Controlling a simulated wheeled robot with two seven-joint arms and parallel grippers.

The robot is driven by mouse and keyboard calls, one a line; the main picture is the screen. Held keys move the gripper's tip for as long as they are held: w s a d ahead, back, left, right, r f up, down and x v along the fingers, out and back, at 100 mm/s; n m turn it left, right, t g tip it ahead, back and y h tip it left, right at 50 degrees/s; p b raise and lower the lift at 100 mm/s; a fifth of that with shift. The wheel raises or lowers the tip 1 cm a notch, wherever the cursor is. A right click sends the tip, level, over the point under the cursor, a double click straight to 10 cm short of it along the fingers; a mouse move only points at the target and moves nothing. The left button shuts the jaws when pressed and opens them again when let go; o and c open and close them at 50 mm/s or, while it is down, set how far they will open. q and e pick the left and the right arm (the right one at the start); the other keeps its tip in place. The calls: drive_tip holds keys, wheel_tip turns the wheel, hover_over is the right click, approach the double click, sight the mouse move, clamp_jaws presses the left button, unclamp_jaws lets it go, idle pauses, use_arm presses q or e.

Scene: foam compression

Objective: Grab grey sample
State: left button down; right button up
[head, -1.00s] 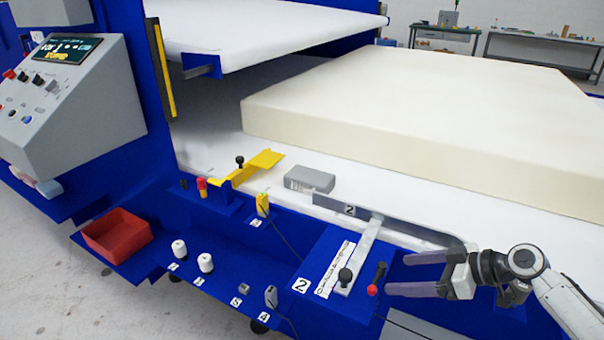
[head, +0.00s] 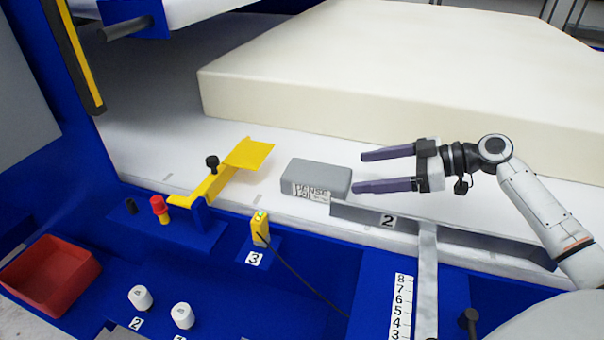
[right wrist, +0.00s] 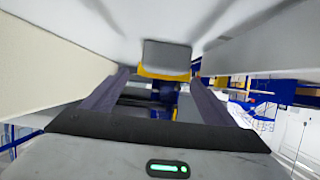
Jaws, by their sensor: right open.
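The grey sample (head: 316,176) is a small rounded block with a printed label on its front face. It rests on the white bed in front of the large cream foam slab. My right gripper (head: 357,172) is open and empty just right of the sample, its two purple fingers pointing left towards it. In the right wrist view the grey sample (right wrist: 166,56) shows ahead, between and beyond the open fingers. I cannot tell whether a fingertip touches it. My left gripper is not in view.
The cream slab (head: 400,75) fills the back. A grey fence marked 2 (head: 450,236) runs right of the sample along the front. A yellow bracket (head: 225,178) stands to the left. A yellow sensor (head: 260,229), a red bin (head: 48,277) and white knobs lie in front.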

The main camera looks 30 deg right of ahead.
sight(349, 178)
drive_tip(key=shift+s+f, duration=0.2)
drive_tip(key=shift+f, duration=0.25)
drive_tip(key=shift+s+r, duration=0.1)
drive_tip(key=shift+s, duration=0.15)
drive_tip(key=x, duration=0.5)
drive_tip(key=shift+a+r+x, duration=0.1)
drive_tip(key=shift+r+x, duration=0.05)
drive_tip(key=shift+x, duration=0.75)
drive_tip(key=shift+a+r+x, duration=0.1)
drive_tip(key=shift+r+x, duration=0.05)
drive_tip(key=shift+x, duration=0.75)
drive_tip(key=shift+r+x, duration=0.15)
drive_tip(key=shift+x, duration=0.75)
drive_tip(key=c, duration=0.8)
